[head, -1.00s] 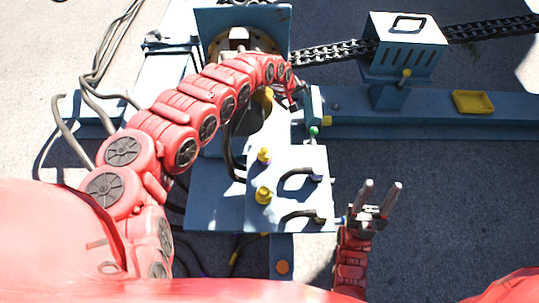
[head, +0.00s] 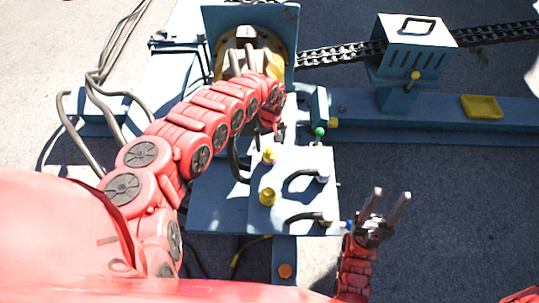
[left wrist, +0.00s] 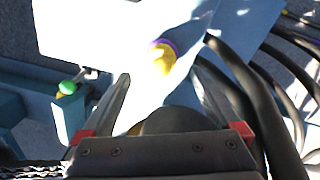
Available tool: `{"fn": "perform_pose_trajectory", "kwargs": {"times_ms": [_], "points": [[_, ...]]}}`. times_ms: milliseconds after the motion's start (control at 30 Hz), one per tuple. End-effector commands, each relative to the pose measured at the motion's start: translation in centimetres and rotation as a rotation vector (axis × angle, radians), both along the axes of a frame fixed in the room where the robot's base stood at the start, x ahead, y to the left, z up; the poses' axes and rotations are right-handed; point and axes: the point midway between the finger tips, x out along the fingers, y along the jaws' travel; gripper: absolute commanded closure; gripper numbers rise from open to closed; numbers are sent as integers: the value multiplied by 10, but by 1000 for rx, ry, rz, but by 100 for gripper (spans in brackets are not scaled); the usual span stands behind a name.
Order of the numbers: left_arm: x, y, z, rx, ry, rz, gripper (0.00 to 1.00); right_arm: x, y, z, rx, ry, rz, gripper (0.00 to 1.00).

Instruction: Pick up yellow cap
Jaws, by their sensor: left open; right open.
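Two yellow caps stand on the pale blue panel (head: 312,165) in the head view, a far one (head: 268,155) and a near one (head: 267,196). In the left wrist view one yellow cap (left wrist: 164,63) with a purple ring at its base shows just past the fingertips, between them in the picture. My left gripper (head: 278,135) points down just beyond the far cap; its fingers are hard to make out in the head view. In the left wrist view the left gripper (left wrist: 161,76) is open and empty. My right gripper (head: 386,205) is open and empty, right of the panel.
Black curved hoses (head: 304,180) rise from the panel beside the caps. A green knob (head: 319,132) is at its far right corner. The reel (head: 245,60) stands behind. A chain (head: 340,54) runs to a blue box (head: 410,45); a yellow tray (head: 481,106) lies on the beam.

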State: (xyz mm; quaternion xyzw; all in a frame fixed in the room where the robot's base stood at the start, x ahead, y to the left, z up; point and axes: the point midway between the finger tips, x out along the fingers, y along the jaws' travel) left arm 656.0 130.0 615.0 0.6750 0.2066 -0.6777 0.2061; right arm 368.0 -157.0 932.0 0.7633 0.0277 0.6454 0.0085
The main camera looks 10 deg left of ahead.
Motion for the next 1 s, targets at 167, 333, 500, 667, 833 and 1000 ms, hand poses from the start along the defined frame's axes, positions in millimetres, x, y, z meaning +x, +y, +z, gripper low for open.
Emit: {"fn": "perform_pose_trajectory", "kwargs": {"times_ms": [167,333,500,667,833,1000], "points": [[1,1,-12,0,-2,2,4,0,0,-2,0,0,0,50],[0,0,-27,-2,-3,0,4,0,0,-6,0,0,0,50],[0,2,-55,-1,-3,-1,4,0,0,-17,0,0,0,50],[1,3,-64,1,-4,0,4,0,0,-21,0,0,0,50],[1,4,-63,1,-4,0,4,0,0,-20,0,0,0,50],[1,4,-63,1,-4,0,27,0,0,-20,0,0,0,50]]}}
